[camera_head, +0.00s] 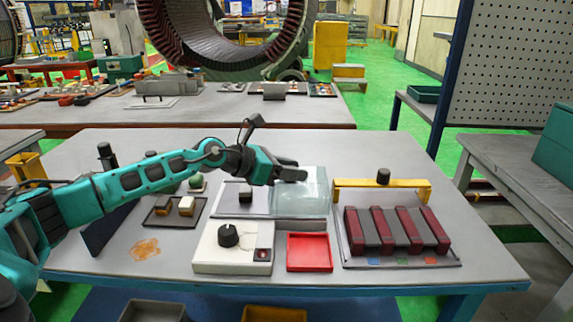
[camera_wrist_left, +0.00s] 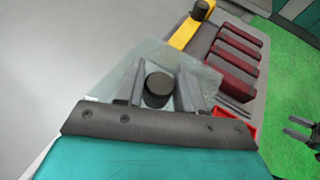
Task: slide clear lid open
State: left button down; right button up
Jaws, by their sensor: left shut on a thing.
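The clear lid (camera_head: 312,200) is a pale see-through panel over the right part of a low grey box (camera_head: 285,224) in the middle of the table. The box's left part is uncovered and holds a small black-topped piece (camera_head: 246,193). My left gripper (camera_head: 290,174) reaches in from the left above the lid. In the left wrist view its fingers (camera_wrist_left: 158,88) are shut on the lid's round black knob (camera_wrist_left: 158,92), with the clear lid (camera_wrist_left: 125,68) around it. A dark two-pronged gripper (camera_wrist_left: 296,127), apparently my right one, shows open and empty over the floor.
A white box with a black dial (camera_head: 228,236) and a red tray (camera_head: 309,252) stand in front. A yellow bridge handle (camera_head: 382,191) and a rack of dark red bars (camera_head: 396,230) are on the right. A tray with small blocks (camera_head: 175,211) lies left.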

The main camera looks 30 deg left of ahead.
pick_arm(q)
jog(key=shift+d, duration=0.15)
jog(key=c, duration=0.8)
grip_release()
jog(key=shift+w+d, duration=0.1)
jog(key=shift+w, duration=0.05)
pick_arm(e)
jog(key=shift+s+f, duration=0.1)
jog(key=shift+f, duration=0.1)
pick_arm(q)
jog(key=shift+s+a, duration=0.25)
jog(key=shift+b+v, duration=2.85)
jog(key=shift+v, duration=3.35)
pick_arm(e)
jog(key=shift+w+a+f+y, duration=0.15)
jog(key=shift+w+a+f, duration=0.15)
jog(key=shift+a+f, duration=0.25)
jog(key=shift+w+a+f+y, duration=0.15)
jog(key=shift+w+a+f, duration=0.15)
jog(key=shift+a+f, duration=0.25)
jog(key=shift+r, duration=0.1)
